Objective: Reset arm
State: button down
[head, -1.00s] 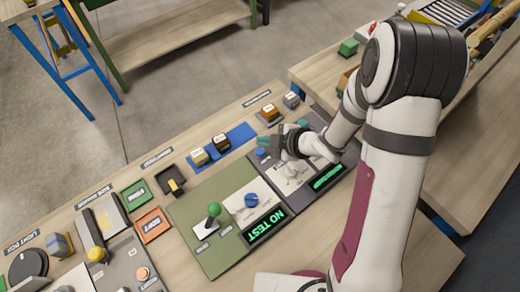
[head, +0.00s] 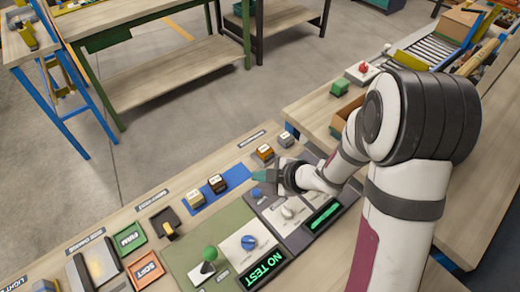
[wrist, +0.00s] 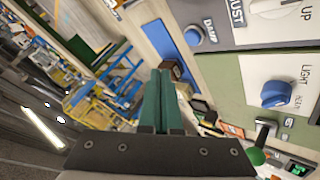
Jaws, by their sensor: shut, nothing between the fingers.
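My gripper (head: 262,176) is shut and empty, its green fingers pressed together over the far edge of the control panel, near a small blue knob (head: 256,192). In the wrist view the shut fingers (wrist: 161,100) point away from the camera. My arm reaches in from the right. The blue dial also shows in the wrist view (wrist: 276,93). A second panel with a white knob (head: 287,212) and a lit display (head: 324,215) lies beneath my forearm.
A blue mat (head: 205,196) bears two small blocks. Brown and grey blocks (head: 264,153) sit further right. Green "FIRM" (head: 130,238) and orange "SOFT" (head: 145,270) trays and a black tray (head: 165,222) lie left. A side bench holds a green block (head: 339,87) and a conveyor (head: 425,55).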

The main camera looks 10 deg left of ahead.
jog(key=d+r+m+t+h, duration=0.1)
jog(key=d+r+m+h, duration=0.3)
jog(key=d+m, duration=0.3)
jog(key=d+r+m+t+h, duration=0.1)
jog(key=d+r+m+h, duration=0.35)
jog(key=d, duration=0.35)
jog(key=s+d+r+m+g, duration=0.25)
jog(key=s+m+g, duration=0.25)
jog(key=s+m, duration=0.75)
jog(key=s+a+r+m+g+y, duration=0.2)
jog(key=s+a, duration=0.4)
jog(key=s, duration=0.6)
jog(key=shift+a+y, duration=0.35)
jog(key=shift+a, duration=0.05)
jog(key=shift+s, duration=0.1)
